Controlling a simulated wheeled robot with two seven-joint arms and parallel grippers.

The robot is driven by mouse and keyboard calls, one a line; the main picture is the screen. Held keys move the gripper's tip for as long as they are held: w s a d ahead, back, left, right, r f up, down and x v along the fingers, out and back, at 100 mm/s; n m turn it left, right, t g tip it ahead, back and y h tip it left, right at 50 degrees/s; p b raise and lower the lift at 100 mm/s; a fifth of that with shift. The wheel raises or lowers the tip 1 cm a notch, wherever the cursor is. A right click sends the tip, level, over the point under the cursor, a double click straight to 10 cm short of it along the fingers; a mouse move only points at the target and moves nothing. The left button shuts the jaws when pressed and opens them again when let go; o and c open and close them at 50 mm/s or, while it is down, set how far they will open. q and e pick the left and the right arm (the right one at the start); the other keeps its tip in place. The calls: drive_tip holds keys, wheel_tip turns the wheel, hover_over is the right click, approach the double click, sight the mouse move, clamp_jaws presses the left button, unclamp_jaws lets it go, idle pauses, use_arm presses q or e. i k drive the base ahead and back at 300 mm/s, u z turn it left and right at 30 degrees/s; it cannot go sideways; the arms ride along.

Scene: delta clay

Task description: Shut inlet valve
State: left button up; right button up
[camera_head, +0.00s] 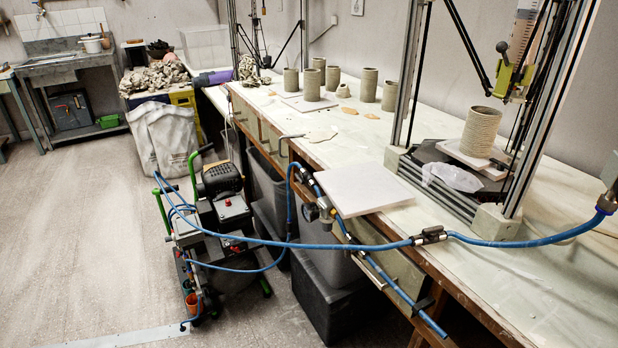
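A blue air hose (530,243) runs along the front of the workbench, with several fittings on it. A dark inline fitting with a small handle (430,235), which looks like a valve, sits on the hose at the bench's front edge. Another dark fitting (307,176) sits further back, near a round gauge or regulator (324,209). I cannot tell which fitting is the inlet valve, nor whether any valve is open or shut. Neither of my grippers is in view.
A compressor (222,208) with green handles stands on the floor left of the bench. A white board (362,189) lies at the bench edge. A delta printer (455,175) holds a ribbed clay pot (480,131). Several clay cylinders stand behind. The floor at left is clear.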

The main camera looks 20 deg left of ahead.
sight(300, 178)
drive_tip(key=k, duration=1.3)
drive_tip(key=u, duration=0.6)
drive_tip(key=i, duration=1.6)
drive_tip(key=z, duration=0.9)
drive_tip(key=i, duration=0.2)
drive_tip(key=z, duration=0.2)
